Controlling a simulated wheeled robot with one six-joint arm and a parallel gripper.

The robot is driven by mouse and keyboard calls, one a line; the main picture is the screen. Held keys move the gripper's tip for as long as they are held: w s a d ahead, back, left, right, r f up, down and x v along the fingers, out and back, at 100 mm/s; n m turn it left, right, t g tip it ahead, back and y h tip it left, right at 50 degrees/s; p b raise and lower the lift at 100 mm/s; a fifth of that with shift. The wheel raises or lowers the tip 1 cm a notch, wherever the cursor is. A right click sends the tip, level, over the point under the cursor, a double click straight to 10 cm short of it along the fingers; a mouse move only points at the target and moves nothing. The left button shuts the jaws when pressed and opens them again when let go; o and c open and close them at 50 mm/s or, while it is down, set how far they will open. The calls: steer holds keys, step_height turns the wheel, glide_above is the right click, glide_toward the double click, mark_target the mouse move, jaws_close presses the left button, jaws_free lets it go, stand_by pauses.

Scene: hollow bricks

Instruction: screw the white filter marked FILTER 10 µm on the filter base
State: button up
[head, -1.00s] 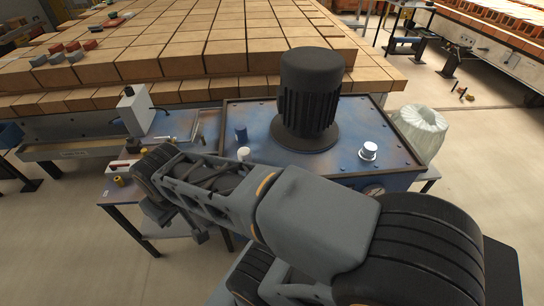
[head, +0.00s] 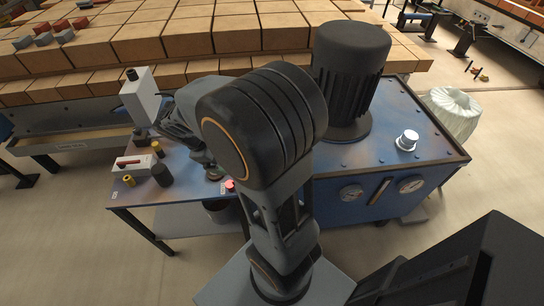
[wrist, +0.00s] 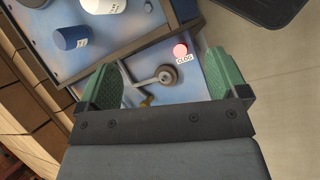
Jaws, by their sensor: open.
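My gripper (wrist: 165,88) is open with nothing between its green fingers. In the wrist view a round grey fitting with a dark centre and a thin arm, apparently the filter base (wrist: 168,76), shows beyond and between the fingers. A red knob labelled CLOG (wrist: 180,50) is beside it, also in the head view (head: 230,185). A white cylinder, apparently the filter (wrist: 103,4), stands on the blue tank top at the wrist view's upper edge. Its marking is too small to read. In the head view my arm hides this cylinder and most of the gripper.
A blue cylinder (wrist: 72,38) is beside the white one. The tank (head: 390,170) carries a dark motor (head: 350,70), a white cap (head: 407,140) and gauges.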

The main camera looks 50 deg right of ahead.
steer(key=w+d+f+n+g+h+b, duration=0.4)
steer(key=w+d+f+n+h, duration=0.2)
steer(key=d+f, duration=0.45)
steer(key=shift+n+h, duration=0.3)
steer(key=shift+n, duration=0.1)
steer(key=s+d+f, duration=0.2)
steer(key=d+f, duration=0.3)
steer(key=shift+s+b, duration=0.3)
steer(key=shift+s, duration=0.1)
steer(key=shift+t, duration=0.3)
steer(key=shift+r+x, duration=0.2)
steer(key=shift+x, duration=1.4)
steer(key=shift+r+x, duration=0.25)
steer(key=shift+x, duration=1.3)
steer(key=shift+d, duration=0.2)
steer(key=c, duration=1.1)
steer(key=shift+r, duration=0.1)
steer(key=shift+c, duration=0.2)
